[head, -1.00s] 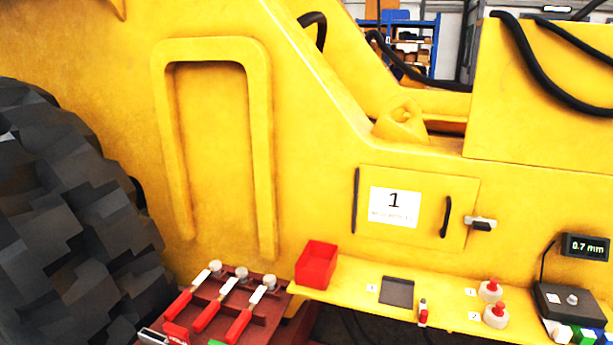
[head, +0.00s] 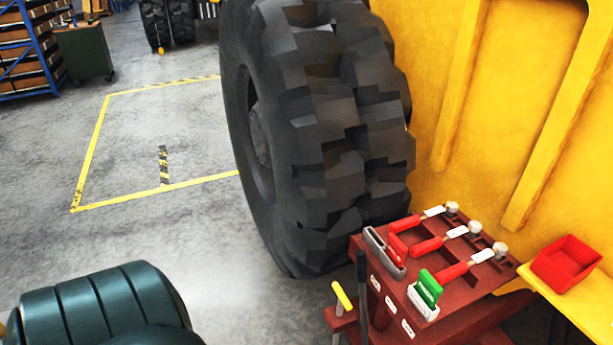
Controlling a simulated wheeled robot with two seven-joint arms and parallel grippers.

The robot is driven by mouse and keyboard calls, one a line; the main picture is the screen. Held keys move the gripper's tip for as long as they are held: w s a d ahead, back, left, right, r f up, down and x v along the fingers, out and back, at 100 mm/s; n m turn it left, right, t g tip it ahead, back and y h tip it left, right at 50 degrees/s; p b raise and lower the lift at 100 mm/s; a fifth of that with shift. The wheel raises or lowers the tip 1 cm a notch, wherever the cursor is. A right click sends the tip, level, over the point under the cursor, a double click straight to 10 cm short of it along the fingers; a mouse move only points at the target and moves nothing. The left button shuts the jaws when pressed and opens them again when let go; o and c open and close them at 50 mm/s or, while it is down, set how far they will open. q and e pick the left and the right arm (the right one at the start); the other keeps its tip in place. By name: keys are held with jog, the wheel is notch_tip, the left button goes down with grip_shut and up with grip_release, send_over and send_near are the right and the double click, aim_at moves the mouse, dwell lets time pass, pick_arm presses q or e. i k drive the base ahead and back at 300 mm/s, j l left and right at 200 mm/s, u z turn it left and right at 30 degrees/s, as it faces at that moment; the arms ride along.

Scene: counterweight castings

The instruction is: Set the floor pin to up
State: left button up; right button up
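A short black-and-yellow striped piece (head: 163,166) shows at the near edge of the yellow-lined floor area, left of the big tyre. It looks like the floor pin, but I cannot tell for sure. It appears as a narrow upright stripe in the picture. I cannot tell whether it stands up from the floor or lies flat. Neither of my grippers is in the head view.
A large black tyre (head: 330,130) stands beside the yellow machine body (head: 480,90). A dark red stand (head: 450,305) with red and green handles and a red bin (head: 566,260) are at the right. A dark green ribbed body (head: 100,310) fills the lower left. The grey floor between is clear.

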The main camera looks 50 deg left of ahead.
aim_at(343, 301)
jog(key=u, duration=1.15)
